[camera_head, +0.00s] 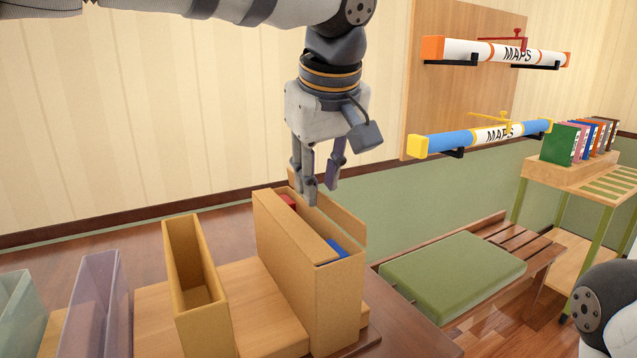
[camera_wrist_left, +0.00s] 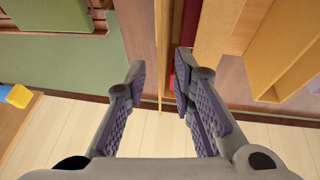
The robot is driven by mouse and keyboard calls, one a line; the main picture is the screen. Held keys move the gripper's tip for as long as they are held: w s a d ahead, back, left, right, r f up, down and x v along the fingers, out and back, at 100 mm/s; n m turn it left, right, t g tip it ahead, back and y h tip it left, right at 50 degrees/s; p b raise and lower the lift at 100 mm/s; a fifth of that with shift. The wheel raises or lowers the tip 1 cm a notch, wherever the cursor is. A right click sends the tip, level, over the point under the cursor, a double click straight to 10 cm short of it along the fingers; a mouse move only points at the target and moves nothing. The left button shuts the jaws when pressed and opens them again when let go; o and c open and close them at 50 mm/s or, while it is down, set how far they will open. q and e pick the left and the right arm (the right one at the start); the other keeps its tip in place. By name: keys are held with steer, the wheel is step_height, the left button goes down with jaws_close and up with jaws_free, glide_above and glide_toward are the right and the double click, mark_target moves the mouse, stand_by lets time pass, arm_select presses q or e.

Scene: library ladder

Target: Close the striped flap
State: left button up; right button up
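A tall cardboard box (camera_head: 330,300) stands on the wooden surface, its top partly open. One flap (camera_head: 295,228) lies over the left part of its top. Another flap (camera_head: 335,213) stands up along the far right edge. I see no stripes on either, so I cannot tell which is the striped one. My left gripper (camera_head: 320,190) points down over the far part of the box, open. In the left wrist view, a tan cardboard edge (camera_wrist_left: 160,50) shows between its spread fingertips; contact cannot be told. The right gripper is out of view.
Red (camera_head: 288,201) and blue (camera_head: 336,248) items show inside the box. An empty yellow holder (camera_head: 190,265) and a purple translucent holder (camera_head: 95,300) stand left. A green cushioned bench (camera_head: 450,275) is right. Two map tubes (camera_head: 495,52) (camera_head: 470,140) hang on the wall.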

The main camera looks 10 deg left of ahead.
arm_select(q)
steer(key=shift+w+f, duration=0.3)
steer(key=shift+f, duration=0.35)
steer(key=shift+c, duration=0.5)
jaws_close()
steer(key=shift+a, duration=0.1)
steer(key=shift+s+a+f+n+t+h, duration=0.2)
steer(key=shift+s+a+n+t+h, duration=0.1)
steer(key=shift+t+h, duration=0.45)
steer(key=shift+s+a+f+n+t+h, duration=0.2)
steer(key=shift+a+t+h, duration=0.15)
steer(key=shift+t+h, duration=0.4)
steer(key=shift+s+a+f+n+t+h, duration=0.25)
steer(key=shift+t+h, duration=0.25)
steer(key=shift+h, duration=0.5)
steer(key=shift+a+r, duration=0.1)
